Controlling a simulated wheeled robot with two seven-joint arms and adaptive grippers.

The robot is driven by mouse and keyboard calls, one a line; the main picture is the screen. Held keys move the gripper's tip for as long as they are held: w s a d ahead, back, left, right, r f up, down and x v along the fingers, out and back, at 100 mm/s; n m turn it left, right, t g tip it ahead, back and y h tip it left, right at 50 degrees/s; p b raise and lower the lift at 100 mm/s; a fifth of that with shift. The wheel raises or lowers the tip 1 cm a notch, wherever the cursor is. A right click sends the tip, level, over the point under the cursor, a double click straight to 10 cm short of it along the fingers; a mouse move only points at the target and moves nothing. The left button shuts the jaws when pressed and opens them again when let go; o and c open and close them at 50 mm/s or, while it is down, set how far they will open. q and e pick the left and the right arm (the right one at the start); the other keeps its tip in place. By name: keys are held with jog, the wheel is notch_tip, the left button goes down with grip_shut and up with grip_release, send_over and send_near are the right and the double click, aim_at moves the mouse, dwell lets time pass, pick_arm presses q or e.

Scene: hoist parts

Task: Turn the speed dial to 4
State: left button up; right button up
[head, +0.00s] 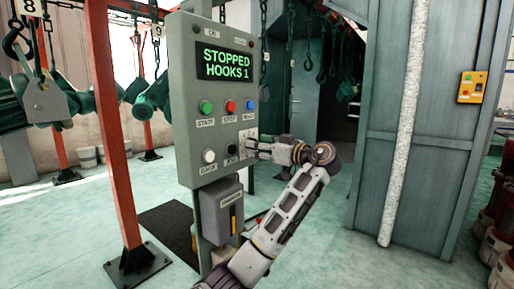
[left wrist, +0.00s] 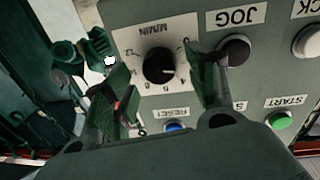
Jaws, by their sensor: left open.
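The speed dial (left wrist: 158,66) is a round black knob on a white scale plate (left wrist: 135,42) marked M/MIN, seen upside down in the left wrist view. I cannot clearly tell which number its pointer faces. In the head view the plate (head: 245,136) shows at the control box's lower right, with the dial hidden by my left gripper (head: 252,147). My left gripper (left wrist: 165,85) is open, with one finger on either side of the dial in the picture. Contact with the dial is not clear. My right gripper is not in view.
The grey control box (head: 184,95) has a display (head: 226,62) reading STOPPED, HOOKS 1. Green START (left wrist: 279,120), blue RESET (left wrist: 174,127) and black JOG (left wrist: 235,50) buttons sit near the dial. A red post (head: 110,130) stands left, a grey cabinet (head: 425,120) right.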

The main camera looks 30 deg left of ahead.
pick_arm(q)
jog(key=shift+w+a, duration=0.15)
jog(key=shift+a, duration=0.6)
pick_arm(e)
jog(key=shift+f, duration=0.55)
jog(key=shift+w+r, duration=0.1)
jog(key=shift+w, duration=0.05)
pick_arm(q)
jog(key=shift+c, duration=0.6)
jog(key=c, duration=0.9)
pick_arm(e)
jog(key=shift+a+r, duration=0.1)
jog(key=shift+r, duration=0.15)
